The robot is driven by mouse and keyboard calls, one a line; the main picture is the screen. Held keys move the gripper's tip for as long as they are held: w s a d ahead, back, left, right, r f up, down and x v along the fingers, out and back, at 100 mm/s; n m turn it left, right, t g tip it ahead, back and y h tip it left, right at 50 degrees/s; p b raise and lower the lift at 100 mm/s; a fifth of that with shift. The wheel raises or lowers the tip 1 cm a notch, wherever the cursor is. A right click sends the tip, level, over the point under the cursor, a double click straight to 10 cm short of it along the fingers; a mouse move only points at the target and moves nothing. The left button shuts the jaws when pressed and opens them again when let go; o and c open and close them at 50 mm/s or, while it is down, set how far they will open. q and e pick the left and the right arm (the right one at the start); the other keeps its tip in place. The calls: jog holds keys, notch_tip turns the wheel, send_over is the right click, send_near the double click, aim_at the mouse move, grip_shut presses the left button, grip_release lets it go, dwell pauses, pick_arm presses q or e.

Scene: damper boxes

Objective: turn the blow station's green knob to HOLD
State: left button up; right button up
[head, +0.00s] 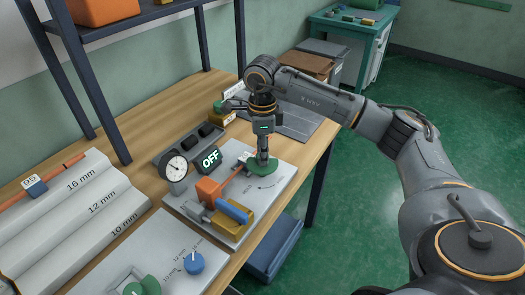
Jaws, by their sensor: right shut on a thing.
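A curved arrow is marked on the plate beside the knob. A round white gauge (175,168) stands left of the display. My left gripper is not in view.
An orange block (208,190), a blue cylinder (233,210) and a yellow block (232,228) crowd the plate's front. Another panel in front has a blue knob (193,262) and a green knob (148,285). A grooved size rack (75,215) fills the left.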

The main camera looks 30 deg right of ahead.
jog(key=m, duration=0.5)
jog(key=shift+m, duration=0.4)
dwell(0.4)
jog(key=o, duration=1.1)
jog(key=shift+o, duration=0.2)
notch_tip(320, 180, up, 12)
